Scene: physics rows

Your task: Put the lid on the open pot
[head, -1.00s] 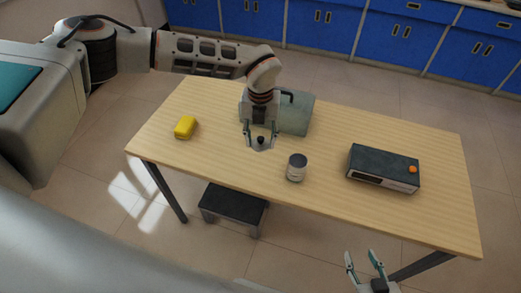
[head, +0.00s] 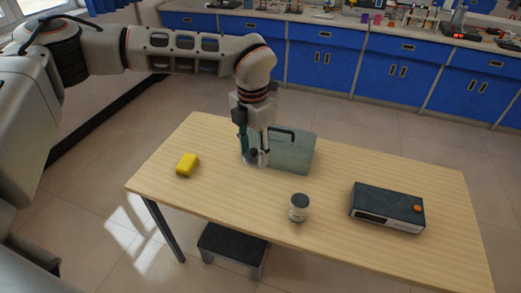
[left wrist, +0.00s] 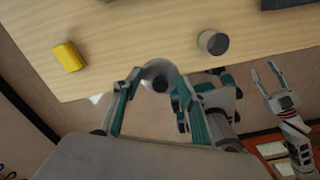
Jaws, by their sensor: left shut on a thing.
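My left gripper (head: 254,158) is shut on a round grey lid (head: 250,163) with a black knob. In the left wrist view the lid (left wrist: 156,69) sits between the fingertips of my left gripper (left wrist: 165,82). Whether it touches the table is unclear. A small, pale, round pot (head: 299,208) with a dark grey top stands upright on the table, right of and nearer than the lid. The pot also shows in the left wrist view (left wrist: 213,43). My right gripper (left wrist: 268,78) is open and empty in the left wrist view, and outside the head view.
A wooden table (head: 225,195) bears a yellow block (head: 187,165) at left, a dark box with an orange knob (head: 388,208) at right, and a grey-green block with a dark handle (head: 295,152) behind the gripper. Table between pot and dark box is clear. A dark stool (head: 232,248) stands below.

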